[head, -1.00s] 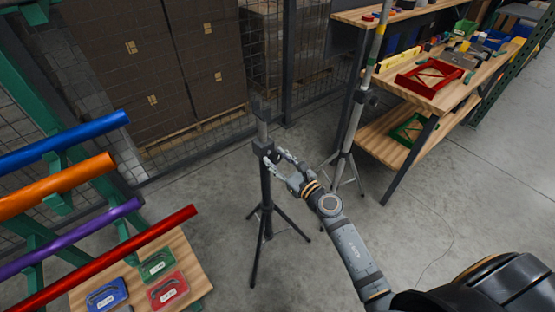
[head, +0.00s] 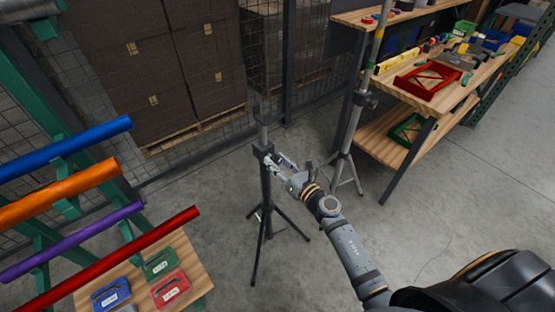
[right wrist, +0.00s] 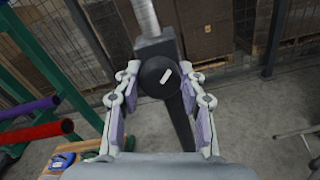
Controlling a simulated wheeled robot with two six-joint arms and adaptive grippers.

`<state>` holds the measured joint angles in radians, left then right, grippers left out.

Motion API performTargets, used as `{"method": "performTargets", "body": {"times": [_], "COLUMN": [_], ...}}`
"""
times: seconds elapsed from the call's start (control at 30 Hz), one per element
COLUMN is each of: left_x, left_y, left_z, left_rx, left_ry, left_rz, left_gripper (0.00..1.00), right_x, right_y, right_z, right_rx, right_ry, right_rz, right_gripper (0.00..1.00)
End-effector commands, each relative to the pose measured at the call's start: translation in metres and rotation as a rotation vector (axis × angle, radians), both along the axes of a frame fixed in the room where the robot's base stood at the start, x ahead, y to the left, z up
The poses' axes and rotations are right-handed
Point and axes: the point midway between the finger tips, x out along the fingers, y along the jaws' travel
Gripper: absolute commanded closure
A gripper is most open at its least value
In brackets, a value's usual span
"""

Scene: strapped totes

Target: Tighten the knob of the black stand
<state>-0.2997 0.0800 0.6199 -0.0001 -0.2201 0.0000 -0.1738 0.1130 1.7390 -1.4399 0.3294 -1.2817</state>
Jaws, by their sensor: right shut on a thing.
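The black stand (head: 265,190) is an upright tripod with splayed legs on the concrete floor, near the middle of the head view. A grey inner tube (head: 262,132) rises from its collar. Its knob (right wrist: 160,77) is round and black with a short slanted white mark, in the middle of the right wrist view. My right gripper (head: 272,166) is at the collar from the right. In the right wrist view its fingers (right wrist: 162,88) flank the knob on both sides and are shut on it. My left gripper is not in view.
A grey stand (head: 346,140) with a tall pole is just right of my right gripper. A wooden workbench (head: 440,108) with a red tray (head: 428,80) stands at the right. Coloured tubes (head: 60,190) stick out from a green rack at the left. Stacked boxes are behind.

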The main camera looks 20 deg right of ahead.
Motion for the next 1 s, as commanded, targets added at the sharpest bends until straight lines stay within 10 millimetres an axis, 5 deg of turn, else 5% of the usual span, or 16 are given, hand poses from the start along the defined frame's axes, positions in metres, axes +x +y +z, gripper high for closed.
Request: {"method": "performTargets", "body": {"times": [1.0], "left_x": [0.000], "left_y": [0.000], "left_z": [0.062], "left_rx": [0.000], "left_ry": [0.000], "left_rz": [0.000], "left_gripper": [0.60], "right_x": [0.000], "right_y": [-0.002], "right_z": [0.001], "right_rx": [0.906], "right_ry": [0.331], "right_rz": [-0.003], "right_gripper": [0.92]}}
